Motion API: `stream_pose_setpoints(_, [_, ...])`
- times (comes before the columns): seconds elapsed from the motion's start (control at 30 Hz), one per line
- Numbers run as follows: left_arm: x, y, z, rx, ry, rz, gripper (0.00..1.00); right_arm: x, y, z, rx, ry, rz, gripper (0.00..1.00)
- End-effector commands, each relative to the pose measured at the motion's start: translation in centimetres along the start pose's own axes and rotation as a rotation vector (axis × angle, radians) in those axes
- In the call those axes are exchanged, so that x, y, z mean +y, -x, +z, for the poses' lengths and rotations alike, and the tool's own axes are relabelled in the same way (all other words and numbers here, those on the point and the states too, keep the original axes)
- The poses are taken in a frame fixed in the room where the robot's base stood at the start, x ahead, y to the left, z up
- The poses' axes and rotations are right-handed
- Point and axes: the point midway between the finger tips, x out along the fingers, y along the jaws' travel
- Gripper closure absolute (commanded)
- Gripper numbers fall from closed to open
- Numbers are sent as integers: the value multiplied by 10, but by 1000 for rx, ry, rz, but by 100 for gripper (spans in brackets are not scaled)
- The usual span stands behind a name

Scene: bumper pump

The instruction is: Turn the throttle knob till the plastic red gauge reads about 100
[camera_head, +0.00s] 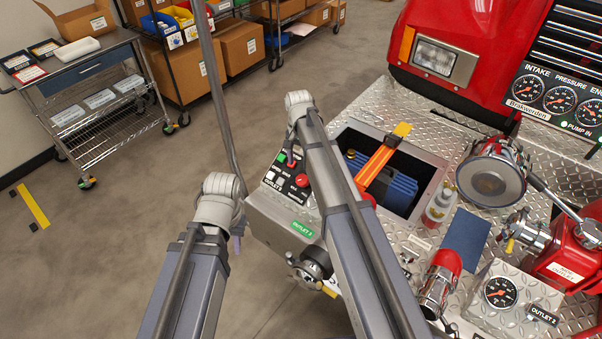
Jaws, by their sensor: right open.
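A small control box (288,216) has a black panel with a red throttle knob (302,181), a green button and a red lever. The box's label reads "OUTLET 1". My right arm crosses in front of the panel's right side. My right gripper (291,150) is mostly hidden behind that arm, close above the panel; it is open and I see nothing in it. My left arm comes up from the bottom left and ends left of the box; its gripper is hidden. Round dials, one a pressure gauge (560,99), sit at the upper right. I cannot read their values.
An orange-striped tool (376,160) and blue cases lie in a deck recess. A chrome nozzle (490,172), a bottle (440,204) and a small gauge box (501,292) stand on the diamond plate. A cart (88,75) and shelves are at the upper left. The floor between is clear.

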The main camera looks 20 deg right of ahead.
Motion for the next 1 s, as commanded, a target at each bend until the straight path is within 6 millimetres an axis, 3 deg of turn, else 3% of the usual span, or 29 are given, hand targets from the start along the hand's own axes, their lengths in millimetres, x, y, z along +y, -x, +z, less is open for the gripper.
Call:
stream_pose_setpoints(0.27, [2,-17,-1,0,0,0,72,0,-17,1,0,3,0,17])
stream_pose_setpoints(0.7, [7,-70,-4,0,0,0,72,0,-70,1,0,4,0,17])
stream_pose_setpoints(1.0, [8,-78,-5,0,0,0,72,0,-78,1,0,4,0,17])
